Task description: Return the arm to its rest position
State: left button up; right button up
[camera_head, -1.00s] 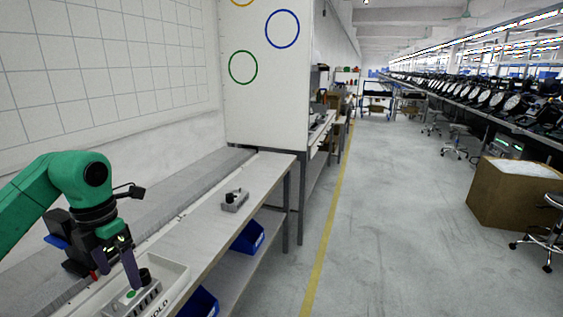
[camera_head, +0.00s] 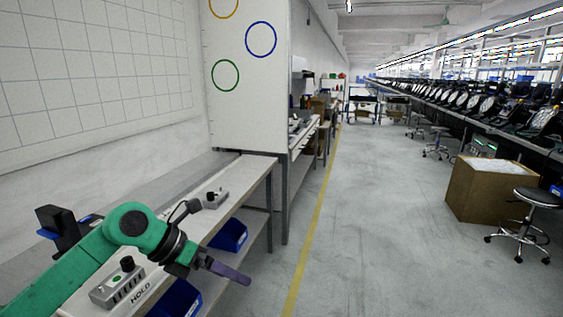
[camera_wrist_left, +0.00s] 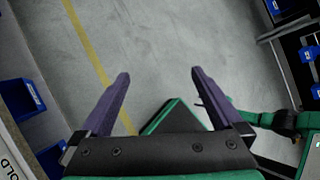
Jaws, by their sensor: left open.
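My left arm is green and comes in from the left in the head view. Its gripper (camera_head: 226,271) has purple fingers and sticks out past the front edge of the bench, over the aisle floor. My right gripper does not show clearly in any view.
A grey block with a black knob (camera_head: 118,287) sits on the bench by the HOLD marking. A similar unit (camera_head: 214,198) stands farther along. Blue bins (camera_head: 230,236) are below the bench top. A cardboard box (camera_head: 482,196) and stool (camera_head: 530,222) stand right. The aisle is clear.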

pick_arm(q)
jog(key=d+r+n+t+h, duration=0.7)
jog(key=d+r+n+h, duration=0.15)
jog(key=d+r, duration=0.2)
jog(key=w+a+n+t+y, duration=0.4)
jog(key=a+n+t+y, duration=0.5)
jog(key=n, duration=0.7)
jog(key=s+a+f+n+g+y, duration=0.1)
jog(key=a+f+n+g+y, duration=0.2)
jog(key=a+f+n+y, duration=0.65)
jog(key=s+a+f+n+g+h, duration=0.1)
jog(key=s+a+f+n+g, duration=0.15)
jog(key=s+f+g, duration=0.65)
jog(key=s+a+f+n+g+h, duration=0.1)
jog(key=s+f+n+g, duration=0.3)
jog(key=s+f, duration=1.05)
notch_tip(320, 180, down, 20)
jog(key=p, duration=0.4)
jog(key=s+a+f+g+p, duration=0.1)
jog(key=s+f, duration=0.4)
jog(key=s, duration=0.3)
jog(key=s+a+f+g+p, duration=0.1)
jog(key=s+a+f+p, duration=0.1)
jog(key=s+f, duration=0.4)
jog(key=s, duration=0.3)
jog(key=shift+s+f, duration=0.15)
jog(key=shift+s, duration=0.1)
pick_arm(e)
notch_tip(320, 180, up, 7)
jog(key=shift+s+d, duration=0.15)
